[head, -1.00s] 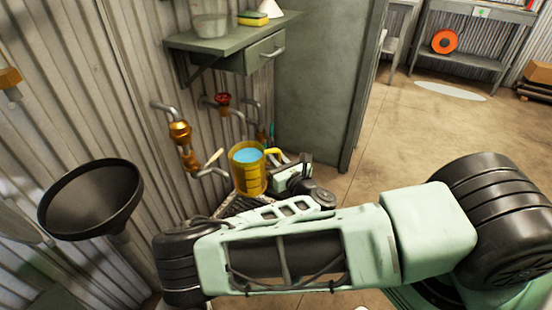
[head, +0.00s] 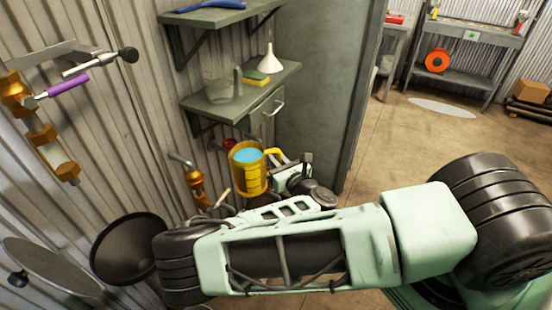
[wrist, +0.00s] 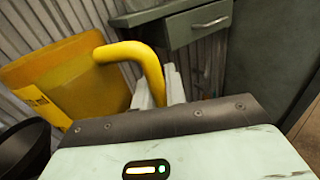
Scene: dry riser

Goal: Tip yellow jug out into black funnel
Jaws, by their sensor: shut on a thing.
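The yellow jug (head: 248,172) is upright in the head view, with blue liquid near its brim. My gripper (head: 285,170) is shut on the jug's handle at its right side. In the wrist view the jug (wrist: 62,85) is at the left, and its handle runs down between the fingers of my gripper (wrist: 160,92). The black funnel (head: 126,250) is at the lower left in the head view, left of the jug and apart from it, partly hidden by my arm. A dark curved rim, probably the funnel (wrist: 22,150), shows at the wrist view's lower left.
A brass valve pipe (head: 195,185) stands on the wall behind the jug. A shelf with a drawer (head: 235,108) holds a clear jug (head: 218,82), a yellow sponge (head: 256,77) and a white funnel (head: 270,62). Pipes with a purple handle (head: 66,86) are at upper left. Open floor lies right.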

